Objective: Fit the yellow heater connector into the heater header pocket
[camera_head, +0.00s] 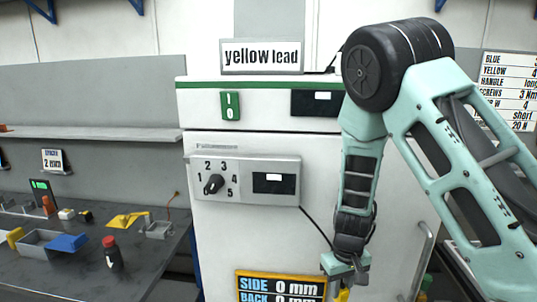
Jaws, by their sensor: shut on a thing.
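My gripper (345,279) is at the bottom of the view, pointing down in front of the white cabinet. It is shut on a yellow piece, which I take for the yellow heater connector (342,295). Only a small part of the connector shows, cut by the lower picture edge, so its tilt cannot be told. I cannot make out the heater header pocket in this view.
The white cabinet (250,230) carries a dial panel (286,172), a "yellow lead" sign (262,56) and a "SIDE 0 mm, BACK 0 mm" display (278,286). A bench (75,270) at left holds a grey tray (40,245), a red-capped bottle (112,253) and small parts.

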